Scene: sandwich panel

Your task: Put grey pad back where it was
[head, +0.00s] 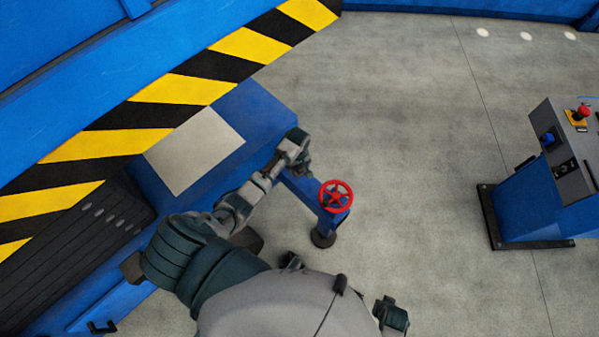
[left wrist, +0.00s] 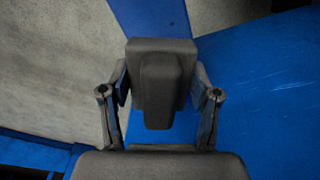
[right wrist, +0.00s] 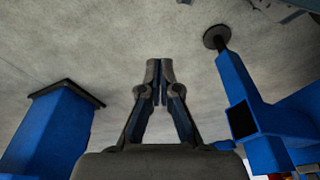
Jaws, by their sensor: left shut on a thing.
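The grey pad (left wrist: 162,70) is a dark grey block with a raised middle part. It fills the space between the fingers of my left gripper (left wrist: 160,93) in the left wrist view. In the head view my left gripper (head: 302,165) is over the right end of the blue bench (head: 262,110), close to a blue arm with a red valve wheel (head: 336,196). The pad cannot be told apart from the gripper there. My right gripper (right wrist: 160,75) is shut with its fingertips together and nothing visible between them.
A light grey plate (head: 195,150) lies on the bench beside the yellow and black striped beam (head: 150,105). A blue control pedestal (head: 535,205) with a red button (head: 584,112) stands at the right. The grey floor (head: 420,130) between is clear.

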